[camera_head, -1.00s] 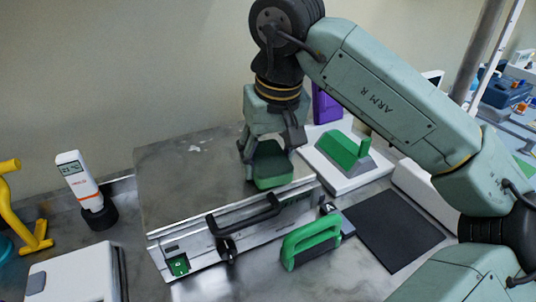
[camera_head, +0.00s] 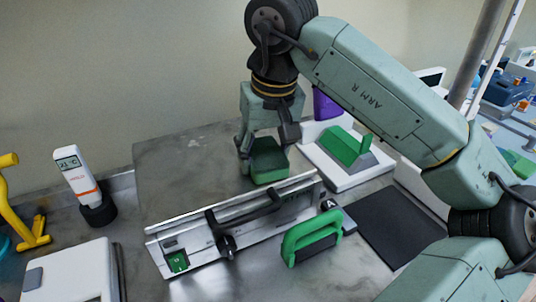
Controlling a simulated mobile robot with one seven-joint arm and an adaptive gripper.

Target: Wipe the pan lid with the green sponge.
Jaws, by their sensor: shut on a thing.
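The pan lid (camera_head: 190,165) is a broad, flat grey metal top left of centre. Its silver front edge carries a long black handle (camera_head: 240,213) and a small green switch (camera_head: 177,262). My gripper (camera_head: 266,146) is over the right part of the lid, pointing down. It is shut on the green sponge (camera_head: 270,170), a dark green block between its fingers. The sponge is low over the lid near its right front edge and appears to touch it. Its underside is hidden, so contact is not certain.
A green-handled block (camera_head: 312,238) stands in front of the lid. A white tray with a green wedge (camera_head: 343,145) is at right, near a black mat (camera_head: 395,228). A thermometer (camera_head: 77,178) and yellow stand (camera_head: 22,215) are at left, behind a white box (camera_head: 70,275).

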